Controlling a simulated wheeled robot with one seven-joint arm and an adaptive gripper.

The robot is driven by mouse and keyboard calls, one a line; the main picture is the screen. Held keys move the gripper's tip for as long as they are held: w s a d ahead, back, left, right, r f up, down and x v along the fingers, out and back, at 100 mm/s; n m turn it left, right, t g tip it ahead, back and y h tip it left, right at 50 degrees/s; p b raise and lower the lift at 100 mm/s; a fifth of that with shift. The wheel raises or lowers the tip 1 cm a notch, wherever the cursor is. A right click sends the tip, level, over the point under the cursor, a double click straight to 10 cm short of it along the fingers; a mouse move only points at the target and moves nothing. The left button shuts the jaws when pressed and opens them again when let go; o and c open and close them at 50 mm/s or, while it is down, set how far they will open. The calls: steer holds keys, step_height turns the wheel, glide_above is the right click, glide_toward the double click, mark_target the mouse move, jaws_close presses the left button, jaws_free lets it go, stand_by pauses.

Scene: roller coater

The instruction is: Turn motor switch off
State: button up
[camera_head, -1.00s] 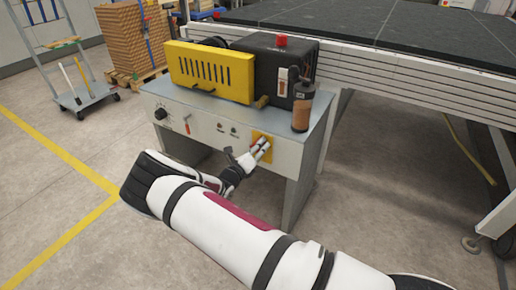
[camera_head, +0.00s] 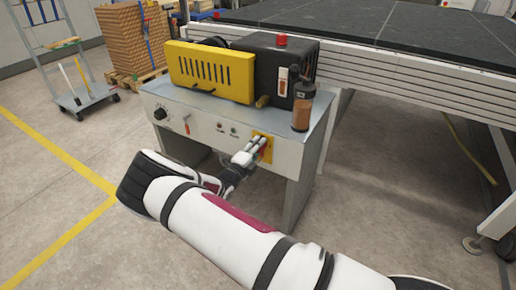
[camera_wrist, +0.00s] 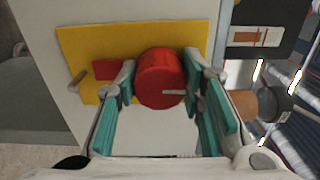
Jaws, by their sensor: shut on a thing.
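The motor switch is a round red knob (camera_wrist: 160,78) with a pale mark, on a yellow plate (camera_wrist: 78,50) on the machine's front panel. In the head view the yellow plate (camera_head: 269,150) sits at the right end of the panel, mostly behind my gripper. My gripper (camera_head: 258,144) reaches up to the plate from the lower left. In the wrist view my gripper (camera_wrist: 163,88) has its teal-padded fingers on both sides of the red knob, shut on it. The pale mark lies about level, pointing right in the wrist view. The knob is hidden in the head view.
The panel (camera_head: 205,130) also has a black dial (camera_head: 160,113), a red-handled lever (camera_head: 187,124) and two small buttons. A brown bottle (camera_head: 301,112) and a yellow-and-black motor unit (camera_head: 210,73) stand on top. A conveyor table (camera_head: 400,40) is behind at right.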

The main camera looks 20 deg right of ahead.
steer(key=shift+n, duration=0.3)
steer(key=o, duration=1.1)
steer(key=shift+o, duration=0.2)
steer(key=shift+a, duration=0.1)
steer(key=v, duration=1.2)
